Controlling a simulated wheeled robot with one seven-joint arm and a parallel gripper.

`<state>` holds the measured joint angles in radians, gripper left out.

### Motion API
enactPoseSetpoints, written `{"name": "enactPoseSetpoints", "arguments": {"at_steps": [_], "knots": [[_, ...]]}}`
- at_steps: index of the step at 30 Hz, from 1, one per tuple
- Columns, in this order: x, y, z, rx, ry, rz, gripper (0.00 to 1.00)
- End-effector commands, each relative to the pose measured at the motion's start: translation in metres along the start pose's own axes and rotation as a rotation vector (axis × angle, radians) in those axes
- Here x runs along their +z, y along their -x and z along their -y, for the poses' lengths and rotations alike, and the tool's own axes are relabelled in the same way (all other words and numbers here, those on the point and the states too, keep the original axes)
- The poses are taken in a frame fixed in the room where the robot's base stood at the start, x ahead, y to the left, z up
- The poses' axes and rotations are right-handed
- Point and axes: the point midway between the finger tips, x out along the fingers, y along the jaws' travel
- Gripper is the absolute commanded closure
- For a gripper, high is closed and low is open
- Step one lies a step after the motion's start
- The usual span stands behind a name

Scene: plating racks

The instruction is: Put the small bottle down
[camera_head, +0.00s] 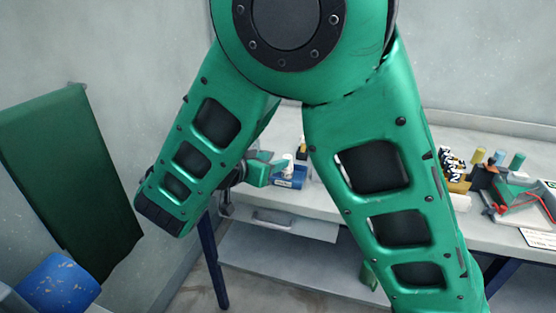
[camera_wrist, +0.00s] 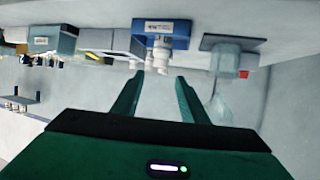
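My gripper (camera_wrist: 158,80) shows in the wrist view with its two green fingers apart and nothing between them. The wrist picture appears upside down. A small white bottle (camera_wrist: 162,53) sits just beyond the fingertips, at a blue rack (camera_wrist: 166,27) with a pale label. A second white piece beside it partly overlaps it. In the head view the gripper (camera_head: 270,166) is left of the blue rack (camera_head: 291,178), close to it. A white bottle top (camera_head: 287,158) shows above that rack. My arm hides much of the bench, and contact between fingers and bottle cannot be told.
The grey bench (camera_head: 320,197) carries a yellow-and-black numbered block (camera_head: 454,172) and a red-and-grey fixture (camera_head: 520,195) at the right. A green panel (camera_head: 70,180) leans left.

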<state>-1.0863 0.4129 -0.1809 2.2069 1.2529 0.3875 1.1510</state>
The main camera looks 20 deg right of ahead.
Motion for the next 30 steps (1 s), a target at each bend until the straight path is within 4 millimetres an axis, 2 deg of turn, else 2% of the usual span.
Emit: {"name": "enactPoseSetpoints", "arguments": {"at_steps": [3,9,19,23,26,30], "knots": [[0.001,0.022,0.001,-0.003,0.0,0.001,0.6],[0.0,0.045,0.001,-0.002,0.0,0.0,0.6],[0.0,0.049,-0.001,0.003,0.0,0.003,0.6],[-0.004,0.033,-0.013,0.038,0.015,0.04,0.6],[-0.011,0.007,-0.037,0.096,0.04,0.114,0.6],[-0.016,-0.032,-0.086,0.182,0.093,0.266,0.6]]}}
